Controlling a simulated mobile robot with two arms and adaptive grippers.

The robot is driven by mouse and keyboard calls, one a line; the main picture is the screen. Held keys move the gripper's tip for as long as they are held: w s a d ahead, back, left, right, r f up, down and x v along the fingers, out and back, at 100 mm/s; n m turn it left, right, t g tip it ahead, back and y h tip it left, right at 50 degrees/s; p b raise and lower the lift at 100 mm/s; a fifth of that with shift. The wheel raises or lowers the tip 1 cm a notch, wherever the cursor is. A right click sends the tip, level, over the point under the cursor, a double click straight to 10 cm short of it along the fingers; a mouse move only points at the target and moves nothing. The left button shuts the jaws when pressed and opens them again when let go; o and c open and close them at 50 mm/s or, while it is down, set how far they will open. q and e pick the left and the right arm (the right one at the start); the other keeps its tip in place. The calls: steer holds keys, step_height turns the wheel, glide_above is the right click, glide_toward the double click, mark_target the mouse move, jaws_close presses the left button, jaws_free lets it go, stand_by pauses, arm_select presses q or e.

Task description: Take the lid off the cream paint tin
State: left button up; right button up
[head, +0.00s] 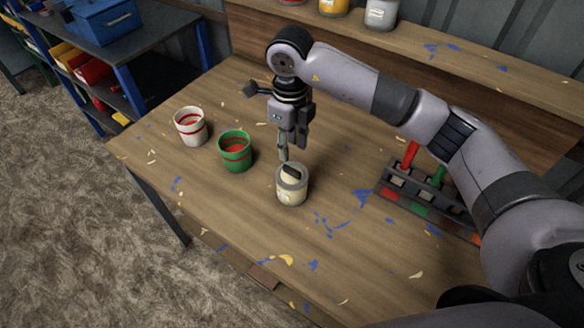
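The cream paint tin (291,193) stands upright on the wooden workbench (230,215), near its middle. Its grey lid (291,181) is on top, with a dark raised piece (291,172) that looks like a handle. My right gripper (293,153) points down just above and behind the lid. Its two fingers look apart, with nothing visible between them. One fingertip appears close to the lid's far edge; whether it touches, I cannot tell. My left gripper is not in view.
A dark rack (412,200) with coloured handles is at right, partly behind my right arm. More tins stand on the back shelf (440,62). The bench front is clear.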

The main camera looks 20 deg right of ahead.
mark_target(292, 169)
step_height(292, 169, down, 2)
steer(key=shift+s+f, duration=0.1)
steer(key=f+p, duration=0.1)
steer(key=f, duration=0.2)
steer(key=f+p, duration=0.1)
steer(key=shift+s+f+p, duration=0.15)
steer(key=shift+s+p, duration=0.1)
steer(key=shift+p, duration=0.05)
steer(key=shift+f, duration=0.35)
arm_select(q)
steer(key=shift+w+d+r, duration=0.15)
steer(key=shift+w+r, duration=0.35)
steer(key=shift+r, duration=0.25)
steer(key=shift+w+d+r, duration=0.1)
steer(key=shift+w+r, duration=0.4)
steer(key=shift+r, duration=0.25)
arm_select(e)
jaws_close()
